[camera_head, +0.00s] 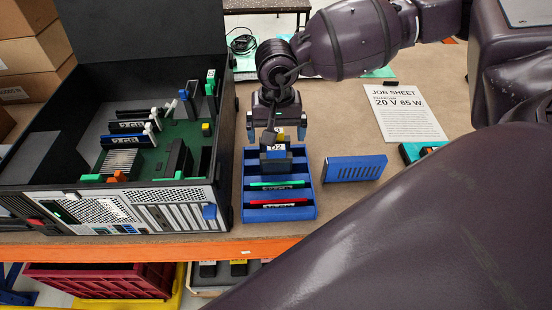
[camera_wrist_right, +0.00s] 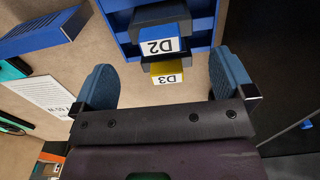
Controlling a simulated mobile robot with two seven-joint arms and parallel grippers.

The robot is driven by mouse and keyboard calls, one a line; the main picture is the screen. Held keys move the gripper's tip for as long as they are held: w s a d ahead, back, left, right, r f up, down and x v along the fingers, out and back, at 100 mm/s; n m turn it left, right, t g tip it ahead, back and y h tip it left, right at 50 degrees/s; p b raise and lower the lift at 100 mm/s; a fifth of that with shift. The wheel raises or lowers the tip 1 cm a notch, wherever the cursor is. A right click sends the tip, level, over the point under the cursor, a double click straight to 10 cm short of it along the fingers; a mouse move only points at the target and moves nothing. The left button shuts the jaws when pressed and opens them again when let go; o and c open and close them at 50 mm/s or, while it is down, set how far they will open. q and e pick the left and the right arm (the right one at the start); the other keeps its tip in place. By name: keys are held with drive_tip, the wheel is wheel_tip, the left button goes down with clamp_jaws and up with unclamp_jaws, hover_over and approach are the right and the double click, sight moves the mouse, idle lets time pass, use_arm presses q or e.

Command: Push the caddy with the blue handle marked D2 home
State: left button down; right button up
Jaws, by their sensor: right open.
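The caddy marked D2 (camera_head: 277,157) has a dark and blue body and a white label. It stands in the rear part of the blue rack (camera_head: 248,185) and sticks up above it. In the right wrist view D2 (camera_wrist_right: 150,28) is beyond the fingertips. A caddy marked D3 (camera_wrist_right: 165,69) with yellow on it is nearer, between the fingertips. My right gripper (camera_head: 277,130) is open just behind the caddies; its spread fingers also show in the right wrist view (camera_wrist_right: 163,75). I see no contact with D2. My left gripper is not in view.
An open black computer case (camera_head: 170,195) with a green board stands left, close to the rack. Modules with green (camera_head: 277,184) and red (camera_head: 277,202) edges sit in the rack's front slots.

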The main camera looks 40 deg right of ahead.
sight(276, 147)
drive_tip(key=shift+s+a+f+p, duration=0.1)
drive_tip(key=shift+f+p, duration=0.2)
drive_tip(key=shift+f, duration=1.45)
drive_tip(key=shift+s+f+p, duration=0.1)
drive_tip(key=shift+f+p, duration=0.15)
drive_tip(key=shift+f, duration=1.45)
drive_tip(key=c, duration=0.9)
